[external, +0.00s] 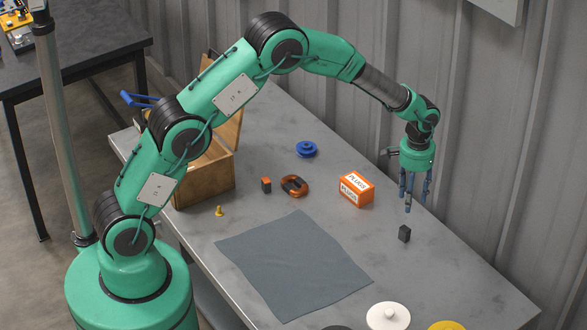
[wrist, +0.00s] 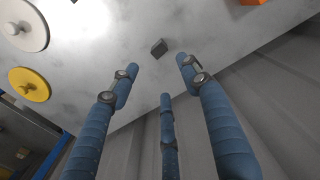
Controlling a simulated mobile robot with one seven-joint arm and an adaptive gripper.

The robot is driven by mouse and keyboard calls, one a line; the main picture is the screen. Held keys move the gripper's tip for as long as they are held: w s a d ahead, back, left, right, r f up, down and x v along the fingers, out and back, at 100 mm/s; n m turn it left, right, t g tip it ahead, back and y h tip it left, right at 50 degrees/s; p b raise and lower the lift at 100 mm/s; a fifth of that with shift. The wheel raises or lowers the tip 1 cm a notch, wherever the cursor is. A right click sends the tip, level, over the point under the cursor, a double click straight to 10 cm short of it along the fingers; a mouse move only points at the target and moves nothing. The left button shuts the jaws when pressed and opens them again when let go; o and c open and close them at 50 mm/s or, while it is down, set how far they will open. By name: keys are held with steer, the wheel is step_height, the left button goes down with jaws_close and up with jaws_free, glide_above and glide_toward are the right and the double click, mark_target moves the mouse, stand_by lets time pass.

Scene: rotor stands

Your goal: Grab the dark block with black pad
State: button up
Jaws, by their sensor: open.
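The dark block (external: 404,233) is small and stands on the grey table near its back edge, to the right of the orange box. It also shows in the wrist view (wrist: 158,47), beyond the fingertips. A black pad on it cannot be made out clearly. My gripper (external: 410,202) hangs above the table close to the dark block, fingers pointing down. Its blue fingers are spread and empty in the wrist view (wrist: 160,80). The fingers do not touch the block.
An orange box (external: 357,188) lies left of my gripper. A blue disc (external: 306,149), an orange-black ring (external: 294,185), and an orange-dark block (external: 266,185) lie further left. A grey cloth (external: 292,264) covers the table's middle. White (external: 388,317) and yellow (external: 447,326) discs lie in front. A corrugated wall stands behind.

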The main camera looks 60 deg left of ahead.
mark_target(406, 228)
step_height(406, 228, down, 8)
steer(key=shift+r+b, duration=0.1)
steer(key=shift+b, duration=0.6)
steer(key=shift+a+f+b, duration=0.1)
steer(key=shift+f+b, duration=0.8)
steer(key=shift+f, duration=1.7)
jaws_close()
